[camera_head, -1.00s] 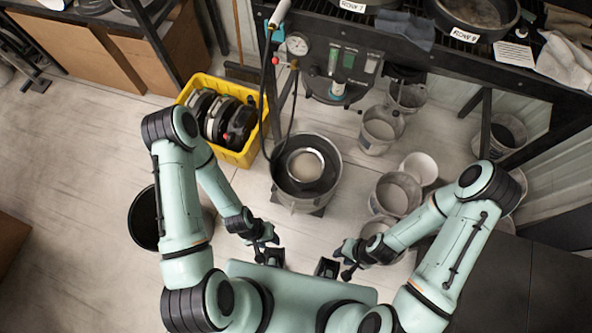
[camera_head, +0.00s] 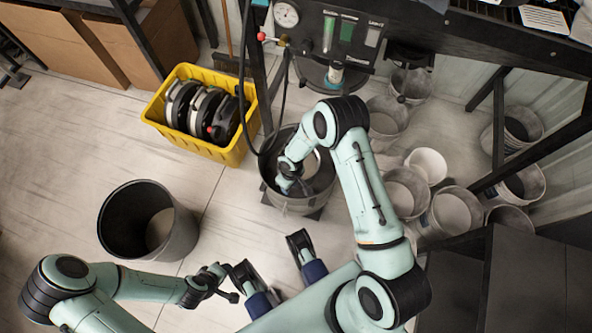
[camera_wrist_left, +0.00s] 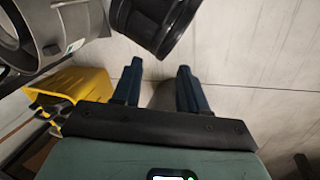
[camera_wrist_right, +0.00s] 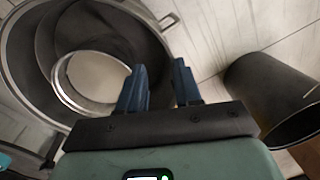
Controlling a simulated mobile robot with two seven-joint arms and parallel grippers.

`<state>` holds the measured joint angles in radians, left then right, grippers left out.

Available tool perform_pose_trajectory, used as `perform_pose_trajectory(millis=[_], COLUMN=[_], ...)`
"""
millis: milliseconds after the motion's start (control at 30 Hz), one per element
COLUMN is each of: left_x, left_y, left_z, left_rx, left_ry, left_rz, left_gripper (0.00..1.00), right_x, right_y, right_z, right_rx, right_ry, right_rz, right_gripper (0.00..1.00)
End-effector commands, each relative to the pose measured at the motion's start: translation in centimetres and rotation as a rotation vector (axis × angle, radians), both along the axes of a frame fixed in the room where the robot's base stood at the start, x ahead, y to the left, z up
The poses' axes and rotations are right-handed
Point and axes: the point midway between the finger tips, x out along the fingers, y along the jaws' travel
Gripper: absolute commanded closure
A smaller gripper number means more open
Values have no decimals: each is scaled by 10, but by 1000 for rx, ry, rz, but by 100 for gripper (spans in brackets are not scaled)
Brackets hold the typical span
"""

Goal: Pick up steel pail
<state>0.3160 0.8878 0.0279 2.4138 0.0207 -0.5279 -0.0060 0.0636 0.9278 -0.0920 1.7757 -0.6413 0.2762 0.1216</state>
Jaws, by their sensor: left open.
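A round steel pail (camera_head: 294,203) stands on the floor left of the loose grey buckets. A smaller pale-bottomed round vessel sits inside its rim. My right gripper (camera_head: 288,186) hangs over the pail's left part. In the right wrist view my right gripper's blue fingers (camera_wrist_right: 160,80) stand apart, close to the pail's rim (camera_wrist_right: 12,60). I cannot tell whether they touch it. My left gripper (camera_head: 228,283) is away from the pail, to its lower left. Its fingers (camera_wrist_left: 160,78) are open, and no grip on anything shows.
A dark bucket (camera_head: 182,232) stands on the floor at left. A yellow crate (camera_head: 237,152) of round dark parts stands at upper left. Several grey buckets crowd the right, including one (camera_head: 437,218) near a dark cabinet (camera_head: 530,285). A gauge panel and dark hose are behind.

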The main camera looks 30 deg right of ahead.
Motion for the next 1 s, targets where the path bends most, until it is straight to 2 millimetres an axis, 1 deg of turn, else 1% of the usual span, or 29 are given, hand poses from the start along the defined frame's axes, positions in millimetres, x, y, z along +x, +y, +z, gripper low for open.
perform_pose_trajectory(millis=[33, 100, 200, 233, 267, 367, 500, 567, 700, 867, 1000], left_x=[6, 13, 19, 21, 23, 29, 40, 45, 43, 42, 32], left_y=[2, 5, 8, 8, 9, 12, 19, 21, 24, 25, 26], left_z=[-20, -30, -36, -37, -38, -42, -50, -53, -60, -63, -73], left_rx=[7, 14, 21, 24, 26, 34, 48, 55, 59, 61, 60], left_ry=[-14, -31, -48, -52, -56, -73, -103, -114, -106, -100, -66], left_rz=[7, 13, 19, 20, 21, 29, 40, 46, 50, 51, 51], left_gripper=[57, 57, 57, 57, 57, 57, 57, 57, 57, 57, 57], right_x=[21, 41, 59, 61, 63, 64, 65, 65, 66, 66, 67], right_y=[-7, -17, -25, -27, -28, -30, -32, -32, -33, -34, -35], right_z=[-15, -17, -17, -19, -21, -35, -64, -74, -90, -97, -110], right_rx=[-42, -94, -140, -148, -154, -158, -156, -155, -155, -154, -154], right_ry=[-21, -41, -57, -59, -60, -60, -60, -61, -62, -63, -62], right_rz=[37, 76, 106, 111, 114, 116, 114, 115, 115, 114, 113], right_gripper=[66, 66, 66, 66, 66, 66, 66, 66, 66, 66, 66])
